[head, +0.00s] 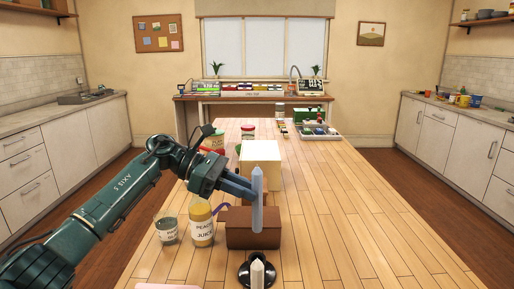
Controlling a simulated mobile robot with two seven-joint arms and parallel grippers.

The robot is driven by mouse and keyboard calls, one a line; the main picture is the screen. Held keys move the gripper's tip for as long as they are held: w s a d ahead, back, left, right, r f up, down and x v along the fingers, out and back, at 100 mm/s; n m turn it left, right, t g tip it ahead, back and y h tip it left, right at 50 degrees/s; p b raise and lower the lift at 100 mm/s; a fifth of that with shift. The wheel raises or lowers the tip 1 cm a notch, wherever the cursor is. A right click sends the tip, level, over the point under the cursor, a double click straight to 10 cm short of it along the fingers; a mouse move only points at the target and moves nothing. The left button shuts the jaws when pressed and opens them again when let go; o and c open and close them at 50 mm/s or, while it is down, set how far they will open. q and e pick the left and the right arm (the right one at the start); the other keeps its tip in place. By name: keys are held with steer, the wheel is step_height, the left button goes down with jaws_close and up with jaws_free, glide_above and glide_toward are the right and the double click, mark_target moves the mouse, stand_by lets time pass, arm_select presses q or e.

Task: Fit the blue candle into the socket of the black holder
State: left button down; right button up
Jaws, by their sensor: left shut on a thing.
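The blue candle (257,205) is upright, a pale blue stick with a pointed top, in the middle of the head view. My left gripper (251,187) comes in from the left and is shut on its middle part. The candle's lower end is in front of a brown block and apart from the holder. My right gripper is not in view.
The brown block (240,238) is behind the candle, with a cream box (259,152) farther back. A peach juice bottle (201,226) and a glass jar (167,229) stand to the left. A tray (318,135) lies far back. The table's right side (350,220) is clear.

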arm_select(q)
steer(key=shift+f, duration=0.7)
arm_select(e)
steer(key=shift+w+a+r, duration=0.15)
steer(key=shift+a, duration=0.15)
arm_select(q)
steer(key=shift+f+b, duration=0.1)
steer(key=shift+b, duration=0.25)
step_height(320, 180, down, 5)
steer(key=b, duration=0.4)
steer(key=shift+f, duration=0.15)
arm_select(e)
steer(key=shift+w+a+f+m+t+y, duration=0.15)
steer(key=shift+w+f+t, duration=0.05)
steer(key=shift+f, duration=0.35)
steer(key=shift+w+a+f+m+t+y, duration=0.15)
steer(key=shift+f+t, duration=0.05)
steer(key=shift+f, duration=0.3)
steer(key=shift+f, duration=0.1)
arm_select(q)
steer(key=shift+b, duration=0.3)
steer(key=shift+b, duration=0.3)
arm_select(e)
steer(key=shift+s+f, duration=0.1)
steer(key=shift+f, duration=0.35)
